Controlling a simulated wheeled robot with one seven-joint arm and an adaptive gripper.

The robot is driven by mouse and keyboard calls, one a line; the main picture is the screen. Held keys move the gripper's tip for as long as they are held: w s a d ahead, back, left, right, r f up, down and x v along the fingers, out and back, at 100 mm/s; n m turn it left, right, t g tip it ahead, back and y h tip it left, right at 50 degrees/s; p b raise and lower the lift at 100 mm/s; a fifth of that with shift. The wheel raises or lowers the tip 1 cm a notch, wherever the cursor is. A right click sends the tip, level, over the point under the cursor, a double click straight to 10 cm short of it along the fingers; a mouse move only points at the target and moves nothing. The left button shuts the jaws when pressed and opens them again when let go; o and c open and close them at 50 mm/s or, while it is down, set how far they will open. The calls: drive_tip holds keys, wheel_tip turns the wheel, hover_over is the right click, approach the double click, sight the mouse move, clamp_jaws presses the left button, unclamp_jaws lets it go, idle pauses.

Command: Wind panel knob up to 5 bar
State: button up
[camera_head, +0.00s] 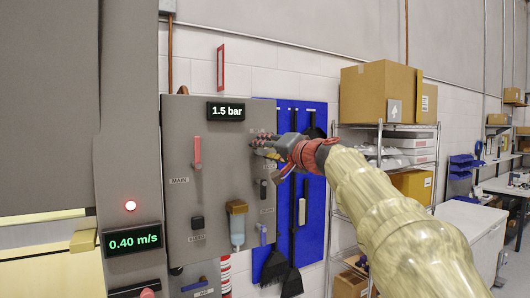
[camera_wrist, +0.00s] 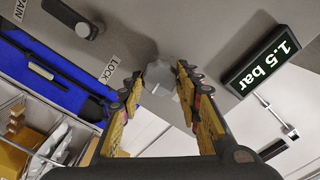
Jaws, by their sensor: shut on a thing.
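The grey panel (camera_head: 187,124) stands upright left of centre in the head view. Its black display (camera_head: 226,111) reads 1.5 bar; the display also shows in the wrist view (camera_wrist: 263,62). The panel knob (camera_wrist: 160,76) is a light grey, faceted knob between my fingertips in the wrist view. My gripper (camera_head: 262,146) reaches the panel's upper right from the right. In the wrist view my gripper (camera_wrist: 162,80) has a finger on each side of the knob and is shut on it. In the head view my gripper hides the knob.
A red lever (camera_head: 197,152) marked MAIN, a black knob (camera_head: 197,222) and a filter bowl (camera_head: 237,225) sit on the panel near my gripper. A blue board (camera_head: 313,230) with hanging tools is behind my wrist. A wire shelf (camera_head: 436,140) with boxes stands right.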

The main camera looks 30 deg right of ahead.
drive_tip(key=m, duration=0.3)
drive_tip(key=shift+m, duration=0.4)
drive_tip(key=m+p, duration=0.1)
drive_tip(key=m, duration=0.2)
drive_tip(key=shift+m, duration=0.3)
drive_tip(key=m+p, duration=0.6)
drive_tip(key=m, duration=0.7)
drive_tip(key=shift+f+m, duration=0.15)
drive_tip(key=shift+m, duration=0.15)
drive_tip(key=m+p, duration=0.2)
drive_tip(key=m, duration=0.2)
drive_tip(key=shift+p, duration=0.3)
drive_tip(key=shift+f+m+p, duration=0.15)
drive_tip(key=shift+m+p, duration=0.55)
drive_tip(key=shift+m, duration=0.5)
drive_tip(key=shift+f, duration=0.1)
